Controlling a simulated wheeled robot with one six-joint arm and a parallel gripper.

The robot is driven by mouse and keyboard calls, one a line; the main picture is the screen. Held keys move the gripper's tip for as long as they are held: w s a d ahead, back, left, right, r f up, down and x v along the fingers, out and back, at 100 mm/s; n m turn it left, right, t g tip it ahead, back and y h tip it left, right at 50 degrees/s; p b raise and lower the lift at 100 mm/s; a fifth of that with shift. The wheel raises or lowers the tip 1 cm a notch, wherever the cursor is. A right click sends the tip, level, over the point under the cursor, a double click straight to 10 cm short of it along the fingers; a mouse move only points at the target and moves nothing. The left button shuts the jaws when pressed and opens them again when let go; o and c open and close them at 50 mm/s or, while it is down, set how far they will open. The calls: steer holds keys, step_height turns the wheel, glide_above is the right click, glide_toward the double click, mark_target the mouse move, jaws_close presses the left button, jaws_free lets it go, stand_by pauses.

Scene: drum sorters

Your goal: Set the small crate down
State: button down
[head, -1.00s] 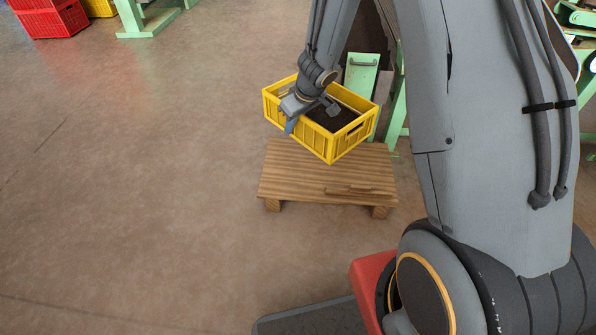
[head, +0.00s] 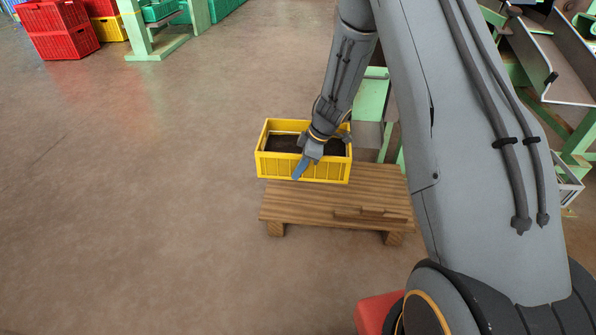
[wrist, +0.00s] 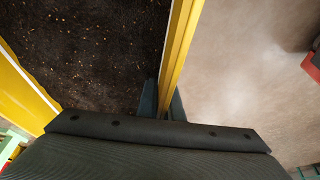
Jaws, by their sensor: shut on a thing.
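The small crate (head: 330,172) is yellow and filled with dark, soil-like material. In the head view it is over the back left part of a low wooden platform (head: 300,206), roughly level. I cannot tell whether its base touches the boards. My gripper (head: 299,172) is shut on the crate's near long wall, one finger outside it. In the wrist view, the yellow wall (wrist: 178,50) runs between the two fingers (wrist: 162,100), with the dark contents (wrist: 85,50) to its left. The crate's underside is hidden.
A loose wooden strip (head: 372,216) lies on the platform's front right. A green frame (head: 372,98) stands close behind. Red crates (head: 62,42) are stacked at the far left. The floor left of the platform is clear.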

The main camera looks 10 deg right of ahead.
step_height(320, 180, down, 14)
steer(key=b, duration=0.7)
steer(key=shift+r, duration=0.25)
steer(key=c, duration=1.9)
jaws_free()
steer(key=shift+f, duration=0.1)
